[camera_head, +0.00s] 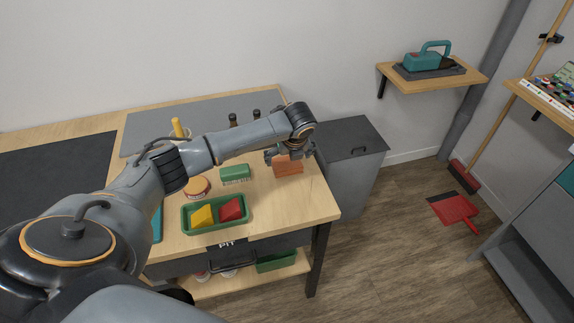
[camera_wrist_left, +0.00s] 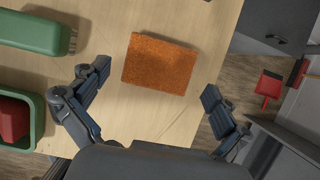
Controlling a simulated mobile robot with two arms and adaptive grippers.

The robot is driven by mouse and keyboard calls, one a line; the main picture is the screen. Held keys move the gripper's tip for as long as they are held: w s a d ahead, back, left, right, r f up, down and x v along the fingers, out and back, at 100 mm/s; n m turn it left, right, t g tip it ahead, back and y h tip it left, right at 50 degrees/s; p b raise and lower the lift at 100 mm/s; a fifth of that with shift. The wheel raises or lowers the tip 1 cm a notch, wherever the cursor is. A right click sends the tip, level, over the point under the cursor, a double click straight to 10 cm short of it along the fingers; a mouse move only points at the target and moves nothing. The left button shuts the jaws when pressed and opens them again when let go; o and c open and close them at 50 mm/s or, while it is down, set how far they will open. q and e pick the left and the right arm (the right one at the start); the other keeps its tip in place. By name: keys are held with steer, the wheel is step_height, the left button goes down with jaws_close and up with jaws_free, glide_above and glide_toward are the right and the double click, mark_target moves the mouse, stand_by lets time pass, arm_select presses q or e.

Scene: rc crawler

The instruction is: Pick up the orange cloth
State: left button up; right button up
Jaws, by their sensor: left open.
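The orange cloth (camera_head: 288,165) lies flat on the wooden bench top near its right edge. It shows as a textured orange rectangle in the left wrist view (camera_wrist_left: 159,63). My left gripper (camera_head: 290,152) is over the cloth, its arm reaching across the bench from the left. In the left wrist view the open fingers (camera_wrist_left: 152,95) are spread wide on either side, nearer the camera than the cloth, with nothing between them. The gripper hides part of the cloth's far side in the head view. My right gripper is not in view.
A green brush (camera_head: 236,174) lies left of the cloth. A green tray (camera_head: 190,228) with a yellow and a red piece stands at the bench's front. A grey bin (camera_head: 345,150) is right of the bench. A red dustpan (camera_head: 455,209) lies on the floor.

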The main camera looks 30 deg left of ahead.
arm_select(q)
steer(key=x, duration=0.2)
steer(key=shift+f, duration=0.3)
steer(key=c, duration=0.9)
steer(key=shift+r, duration=0.15)
steer(key=shift+w+r, duration=0.15)
steer(key=shift+r, duration=0.45)
steer(key=s+r, duration=0.4)
steer(key=s+d+r, duration=0.1)
steer(key=s+r, duration=0.2)
steer(key=s, duration=0.2)
steer(key=s+r, duration=0.4)
steer(key=s, duration=0.1)
steer(key=shift+d+r, duration=0.15)
steer(key=shift+r, duration=0.15)
